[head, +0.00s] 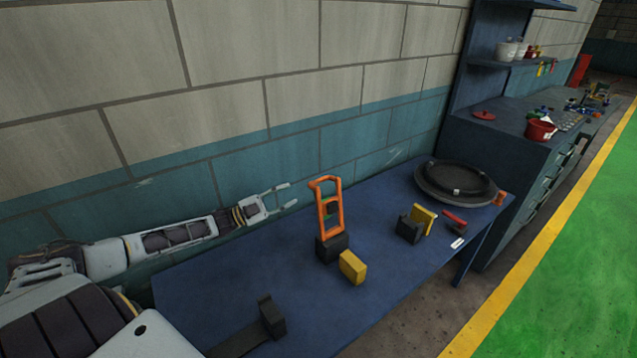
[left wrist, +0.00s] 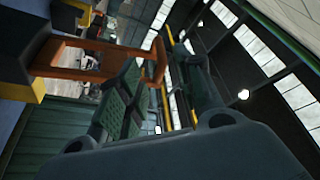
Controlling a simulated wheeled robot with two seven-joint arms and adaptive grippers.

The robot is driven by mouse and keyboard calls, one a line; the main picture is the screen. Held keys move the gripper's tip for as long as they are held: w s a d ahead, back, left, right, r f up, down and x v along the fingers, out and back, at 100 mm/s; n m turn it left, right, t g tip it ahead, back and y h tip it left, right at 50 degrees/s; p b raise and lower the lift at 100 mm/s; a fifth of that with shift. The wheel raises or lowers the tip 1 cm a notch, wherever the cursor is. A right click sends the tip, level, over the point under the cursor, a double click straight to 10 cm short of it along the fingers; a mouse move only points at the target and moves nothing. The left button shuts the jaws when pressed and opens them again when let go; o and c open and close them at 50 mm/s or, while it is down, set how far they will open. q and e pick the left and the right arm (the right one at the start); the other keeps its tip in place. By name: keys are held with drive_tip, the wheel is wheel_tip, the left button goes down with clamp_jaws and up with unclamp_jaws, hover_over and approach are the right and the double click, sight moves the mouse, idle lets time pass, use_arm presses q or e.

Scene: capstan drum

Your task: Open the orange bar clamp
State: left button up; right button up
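The orange bar clamp (head: 321,213) stands upright as a tall open frame at a black block (head: 332,248) on the blue table. My left gripper (head: 291,194) reaches in from the left, with its fingers apart and pointing at the clamp's upper part. A gap shows between fingertips and clamp in the head view. In the left wrist view the clamp (left wrist: 75,72) lies across the upper left, partly hidden by the near green-padded finger. Nothing is seen held between the fingers (left wrist: 160,62). My right gripper is not in view.
On the blue table (head: 215,290) are a yellow block (head: 352,267), a black block (head: 408,230) with a yellow piece (head: 424,218), a red-handled tool (head: 454,217) and a round black drum (head: 457,183). A dark bracket (head: 271,315) lies in front. The block wall is close behind.

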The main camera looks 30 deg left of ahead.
sight(319, 180)
use_arm(q)
drive_tip(key=shift+x, duration=4.25)
drive_tip(key=shift+w+d+r, duration=0.2)
drive_tip(key=shift+w+d, duration=0.1)
drive_tip(key=shift+w, duration=0.05)
drive_tip(key=shift+w+d+r, duration=0.1)
drive_tip(key=shift+w+d, duration=0.15)
drive_tip(key=shift+w, duration=0.15)
drive_tip(key=shift+w+d, duration=0.2)
drive_tip(key=shift+d, duration=0.05)
drive_tip(key=shift+w, duration=0.1)
drive_tip(key=c, duration=0.7)
clamp_jaws()
drive_tip(key=shift+d+r, duration=0.1)
drive_tip(key=shift+d, duration=0.05)
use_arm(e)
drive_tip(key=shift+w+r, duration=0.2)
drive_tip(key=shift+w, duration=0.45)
